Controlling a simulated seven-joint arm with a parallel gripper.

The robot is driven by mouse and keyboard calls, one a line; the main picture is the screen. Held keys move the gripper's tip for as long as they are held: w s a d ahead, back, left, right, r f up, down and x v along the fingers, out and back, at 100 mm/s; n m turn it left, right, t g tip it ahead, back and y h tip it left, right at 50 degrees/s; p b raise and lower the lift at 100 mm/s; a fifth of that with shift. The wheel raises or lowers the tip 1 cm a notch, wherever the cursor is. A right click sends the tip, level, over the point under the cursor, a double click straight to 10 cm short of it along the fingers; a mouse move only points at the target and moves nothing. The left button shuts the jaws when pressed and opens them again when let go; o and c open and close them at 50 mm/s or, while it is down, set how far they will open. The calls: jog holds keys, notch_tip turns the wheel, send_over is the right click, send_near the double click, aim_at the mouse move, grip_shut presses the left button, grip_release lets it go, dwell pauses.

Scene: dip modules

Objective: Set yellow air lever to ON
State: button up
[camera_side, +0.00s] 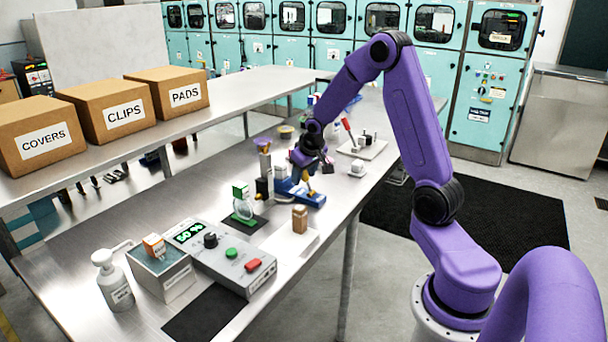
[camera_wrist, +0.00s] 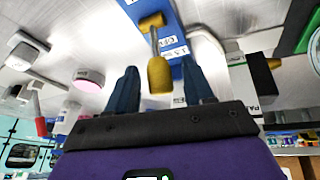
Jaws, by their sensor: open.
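The yellow air lever (camera_wrist: 159,72) stands on a blue base (camera_wrist: 172,18) with white labels, whose words I cannot read surely. In the wrist view its yellow knob is between my gripper's (camera_wrist: 160,78) two dark fingers, with a gap on each side. My gripper is open. In the side view my gripper (camera_side: 309,178) is low over the blue base (camera_side: 305,196), and the yellow lever (camera_side: 311,190) shows small beneath it. I cannot tell from the labels which setting the lever is at.
A red-handled lever (camera_side: 348,130) stands on a pale plate behind. A green-topped item (camera_side: 241,203) and a block on a white tray (camera_side: 300,222) are nearby in front. A control box (camera_side: 225,255), a box bin (camera_side: 160,275) and a pump bottle (camera_side: 113,280) fill the near table end.

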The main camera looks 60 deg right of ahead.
jog(key=shift+f, duration=0.2)
grip_shut()
jog(key=shift+d, duration=0.1)
jog(key=shift+d, duration=0.1)
jog(key=shift+s+d+r+t, duration=0.15)
jog(key=shift+t, duration=0.25)
jog(key=shift+s, duration=0.1)
jog(key=shift+t, duration=0.3)
jog(key=shift+s, duration=0.1)
